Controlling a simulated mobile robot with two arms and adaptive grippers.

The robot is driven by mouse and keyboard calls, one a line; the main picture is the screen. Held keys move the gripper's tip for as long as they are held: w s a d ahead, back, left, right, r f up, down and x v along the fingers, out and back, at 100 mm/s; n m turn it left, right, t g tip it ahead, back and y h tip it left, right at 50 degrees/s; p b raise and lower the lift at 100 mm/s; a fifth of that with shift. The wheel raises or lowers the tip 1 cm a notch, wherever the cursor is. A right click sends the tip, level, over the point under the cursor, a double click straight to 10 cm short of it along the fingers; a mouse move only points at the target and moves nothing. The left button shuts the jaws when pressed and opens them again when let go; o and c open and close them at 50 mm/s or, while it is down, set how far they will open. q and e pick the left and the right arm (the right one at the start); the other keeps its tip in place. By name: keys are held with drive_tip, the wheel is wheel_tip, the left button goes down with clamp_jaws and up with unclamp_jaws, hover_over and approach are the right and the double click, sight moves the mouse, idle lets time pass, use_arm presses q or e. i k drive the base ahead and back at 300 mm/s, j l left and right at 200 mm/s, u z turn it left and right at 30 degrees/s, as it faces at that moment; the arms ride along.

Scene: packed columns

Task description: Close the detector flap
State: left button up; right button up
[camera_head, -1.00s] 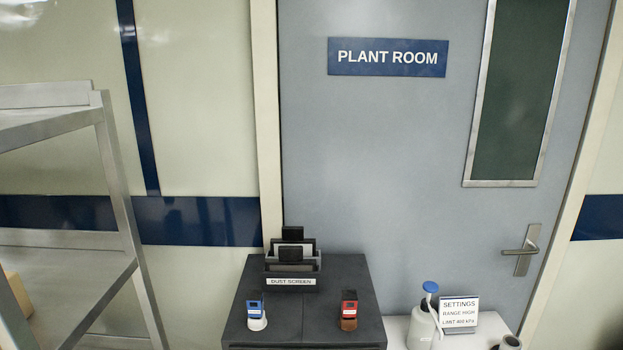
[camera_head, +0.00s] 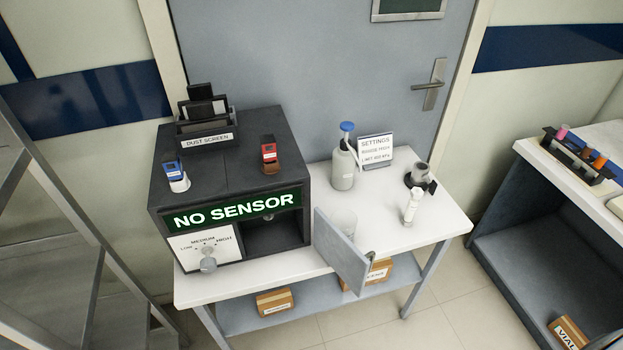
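The detector (camera_head: 230,165) is a dark grey box on a white table, with a green-and-black "NO SENSOR" display on its front. Its flap (camera_head: 341,255) is a grey panel that stands swung open at the right of the front, out past the table's front edge. The dark bay (camera_head: 274,234) behind it is exposed and I see no sensor in it. A control panel (camera_head: 204,248) with a LOW, MEDIUM, HIGH knob (camera_head: 208,263) sits left of the bay. Neither of my grippers shows.
A pump bottle (camera_head: 344,160), a settings card (camera_head: 376,150) and a small white item (camera_head: 411,206) are on the table (camera_head: 433,222). A metal shelf is left, another bench right.

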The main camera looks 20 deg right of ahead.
sight(353, 267)
drive_tip(key=l+u, duration=0.15)
drive_tip(key=u, duration=0.3)
drive_tip(key=l+u, duration=0.2)
drive_tip(key=u, duration=0.25)
drive_tip(key=l+u, duration=0.15)
drive_tip(key=l, duration=0.4)
drive_tip(key=l+u, duration=0.15)
drive_tip(key=l, duration=0.35)
drive_tip(key=k+l+u, duration=0.15)
drive_tip(key=l, duration=0.35)
drive_tip(key=k+l+u, duration=0.15)
drive_tip(key=l, duration=0.35)
